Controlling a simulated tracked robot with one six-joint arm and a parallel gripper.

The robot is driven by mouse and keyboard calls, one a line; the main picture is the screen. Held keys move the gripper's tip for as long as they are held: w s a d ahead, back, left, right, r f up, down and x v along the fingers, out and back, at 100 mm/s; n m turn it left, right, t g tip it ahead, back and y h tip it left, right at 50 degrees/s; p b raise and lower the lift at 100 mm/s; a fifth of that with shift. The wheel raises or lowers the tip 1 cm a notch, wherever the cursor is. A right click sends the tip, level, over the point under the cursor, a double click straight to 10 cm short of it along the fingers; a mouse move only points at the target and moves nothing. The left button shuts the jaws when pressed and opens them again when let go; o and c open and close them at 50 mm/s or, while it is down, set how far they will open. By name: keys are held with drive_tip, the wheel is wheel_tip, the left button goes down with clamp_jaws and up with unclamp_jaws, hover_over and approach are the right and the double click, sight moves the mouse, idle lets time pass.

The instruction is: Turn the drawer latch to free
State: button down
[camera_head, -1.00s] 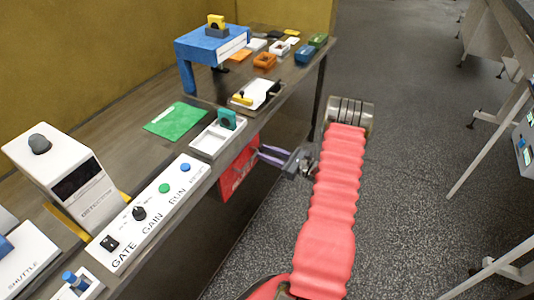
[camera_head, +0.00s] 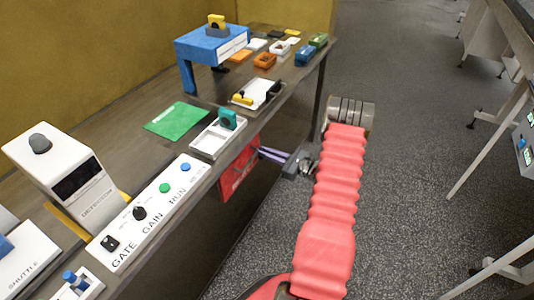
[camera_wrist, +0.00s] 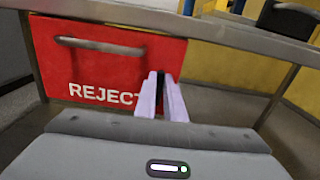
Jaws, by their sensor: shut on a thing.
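A red drawer front (camera_wrist: 105,75) with white REJECT lettering and a grey bar handle (camera_wrist: 100,46) faces me in the wrist view. It also shows under the bench edge in the head view (camera_head: 237,170). My gripper (camera_wrist: 160,77) is at the right part of this front, its pale lilac fingers pointing at it. The fingers are shut on a small dark upright piece, apparently the drawer latch (camera_wrist: 161,76). The fingers hide most of the latch and the end of the lettering. In the head view my gripper (camera_head: 261,152) reaches the panel's right side; the latch cannot be made out there.
The bench edge (camera_wrist: 220,35) runs just above the drawer front. A control strip (camera_head: 155,213) with knobs and buttons and a white tray (camera_head: 215,140) sit along the bench. The floor (camera_head: 420,140) right of my arm is clear.

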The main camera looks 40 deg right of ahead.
drive_tip(key=n, duration=0.6)
drive_tip(key=a+n, duration=0.1)
drive_tip(key=n, duration=0.2)
drive_tip(key=shift+s+f, duration=0.2)
drive_tip(key=shift+f, duration=0.1)
drive_tip(key=shift+s+a+f+n, duration=0.15)
drive_tip(key=shift+f+n, duration=0.1)
drive_tip(key=shift+n, duration=1.2)
drive_tip(key=shift+w+a+f+n, duration=0.1)
drive_tip(key=shift+f+n, duration=0.1)
drive_tip(key=shift+n, duration=1.2)
drive_tip(key=shift+s+a+f+n, duration=0.15)
drive_tip(key=shift+f+n, duration=0.1)
drive_tip(key=shift+n, duration=1.2)
drive_tip(key=shift+w, duration=0.1)
drive_tip(key=c, duration=1.8)
unclamp_jaws()
drive_tip(key=shift+c, duration=0.2)
drive_tip(key=shift+d, duration=0.15)
